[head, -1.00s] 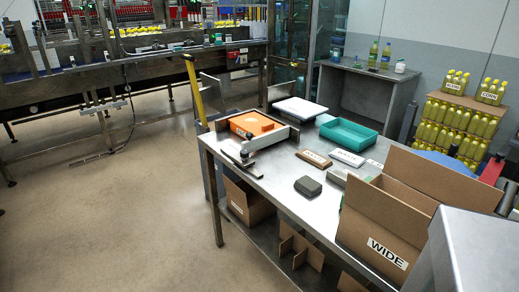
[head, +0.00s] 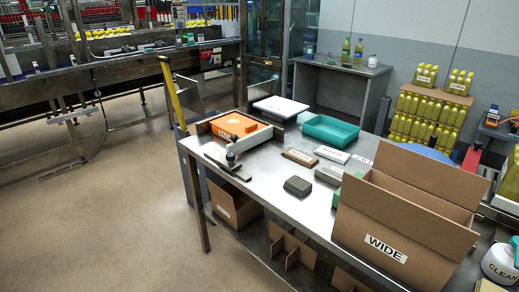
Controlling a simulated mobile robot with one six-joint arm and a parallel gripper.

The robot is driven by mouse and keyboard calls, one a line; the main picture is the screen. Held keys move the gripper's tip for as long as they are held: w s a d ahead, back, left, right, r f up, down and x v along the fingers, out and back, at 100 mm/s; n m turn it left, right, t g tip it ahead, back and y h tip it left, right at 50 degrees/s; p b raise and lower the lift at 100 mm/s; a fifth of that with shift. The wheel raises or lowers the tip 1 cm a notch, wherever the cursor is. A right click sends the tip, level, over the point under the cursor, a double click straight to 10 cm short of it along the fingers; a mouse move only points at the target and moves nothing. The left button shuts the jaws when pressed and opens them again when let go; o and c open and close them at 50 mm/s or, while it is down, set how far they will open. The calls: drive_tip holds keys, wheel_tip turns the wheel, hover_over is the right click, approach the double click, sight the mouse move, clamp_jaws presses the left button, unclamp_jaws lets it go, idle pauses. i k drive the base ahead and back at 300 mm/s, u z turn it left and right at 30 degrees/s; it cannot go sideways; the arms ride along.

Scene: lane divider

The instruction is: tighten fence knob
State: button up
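A small black knob (head: 231,156) stands on a dark bar at the near left part of the steel table. It sits at the near end of a pale grey fence bar (head: 252,141). The fence runs in front of an orange block (head: 233,125) with a label on it. Whether the knob is tight or loose cannot be told from here. My gripper is not in view.
The steel table (head: 262,199) also holds a white board (head: 280,107), a teal tray (head: 330,130), labelled plates, a dark grey block (head: 298,186) and an open cardboard box (head: 405,215) marked WIDE. Open floor (head: 110,220) lies to the left.

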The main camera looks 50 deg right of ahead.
sight(230, 157)
drive_tip(key=u, duration=1.1)
drive_tip(key=k, duration=0.1)
drive_tip(key=z, duration=2.45)
drive_tip(key=k, duration=0.95)
drive_tip(key=u, duration=0.15)
drive_tip(key=i, duration=0.95)
drive_tip(key=z, duration=0.05)
